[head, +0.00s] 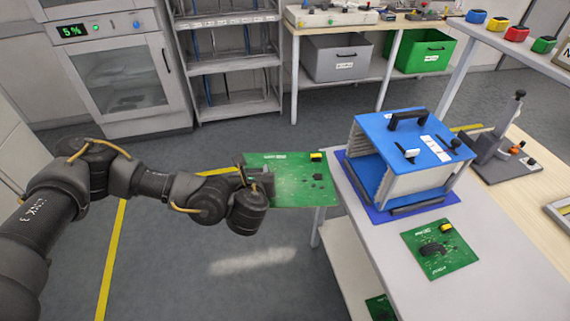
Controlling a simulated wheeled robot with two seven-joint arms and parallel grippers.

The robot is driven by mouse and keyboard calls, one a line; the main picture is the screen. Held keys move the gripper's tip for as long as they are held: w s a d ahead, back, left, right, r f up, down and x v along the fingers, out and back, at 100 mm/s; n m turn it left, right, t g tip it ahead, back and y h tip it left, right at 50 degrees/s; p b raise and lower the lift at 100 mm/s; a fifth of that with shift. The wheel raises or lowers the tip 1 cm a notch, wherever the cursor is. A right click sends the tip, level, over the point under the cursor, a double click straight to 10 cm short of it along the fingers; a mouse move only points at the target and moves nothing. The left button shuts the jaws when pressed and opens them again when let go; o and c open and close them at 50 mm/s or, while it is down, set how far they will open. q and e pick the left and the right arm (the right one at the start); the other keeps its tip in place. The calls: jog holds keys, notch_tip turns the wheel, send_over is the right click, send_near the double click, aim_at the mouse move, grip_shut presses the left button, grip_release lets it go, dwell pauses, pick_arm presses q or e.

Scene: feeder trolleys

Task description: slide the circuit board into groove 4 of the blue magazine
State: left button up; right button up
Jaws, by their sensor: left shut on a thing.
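The blue magazine (434,134) stands on a dark blue mat (388,212) on the white table, its grooved open side facing left toward my arm. A green circuit board (292,180) is held flat in the air left of the magazine, apart from it. My left gripper (262,182) is shut on the board's left edge. A yellow part sits near the board's far right corner. The groove numbers are too small to read, and I cannot tell which groove the board is level with. My right gripper is not in view.
Another green board (439,248) lies on the table in front of the magazine. A clamp-like fixture (497,145) stands to the right. A further board (381,307) shows low under the table's edge. The floor left of the table is open.

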aim_at(299, 165)
pick_arm(q)
jog(key=shift+n+y, duration=0.6)
jog(key=shift+y, duration=0.1)
jog(key=d+f+p, duration=0.1)
jog(key=d, duration=0.1)
jog(key=d+f+p, duration=0.1)
jog(key=d+f, duration=0.1)
jog(key=w+d+f+p, duration=0.1)
jog(key=d, duration=0.2)
jog(key=shift+w+f, duration=0.1)
jog(key=shift+f, duration=0.15)
jog(key=shift+n+g+y, duration=0.3)
jog(key=shift+n+y, duration=0.3)
jog(key=shift+y, duration=0.1)
jog(key=w+p, duration=0.1)
jog(key=w, duration=0.1)
jog(key=w+d+p, duration=0.1)
jog(key=w, duration=0.1)
jog(key=shift+d, duration=0.2)
jog(key=shift+w, duration=0.3)
jog(key=shift+w+d+b, duration=0.15)
jog(key=shift+w+d, duration=0.1)
jog(key=shift+d, duration=0.65)
jog(key=shift+w+d+b, duration=0.15)
jog(key=shift+w+d, duration=0.1)
jog(key=shift+d, duration=0.7)
jog(key=shift+s+d+r, duration=0.1)
jog(key=shift+d+r, duration=0.05)
